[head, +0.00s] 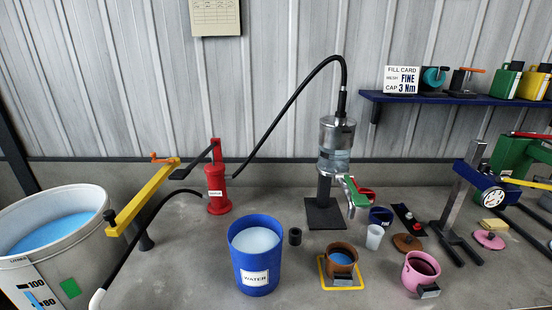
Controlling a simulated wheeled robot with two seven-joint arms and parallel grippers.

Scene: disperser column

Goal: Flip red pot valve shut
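A red pot-like cylinder (217,188) with a small white label stands upright on the bench, left of centre. A red upright piece rises from its top, and a dark lever (196,161) slopes from there down to the left. Black hoses join the pot on both sides. I cannot tell which part is its valve or how it is set. Another red part (365,194) sits beside the green-handled spout (353,187) under the clear column (336,146). Neither of my grippers is in view.
A blue water bucket (258,278), an orange-brown pot (341,277) and a pink pot (421,293) stand in front. A large white drum (52,205) and a yellow bar (146,194) are left. A black hose (290,98) arches to the column. Bench before the red pot is clear.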

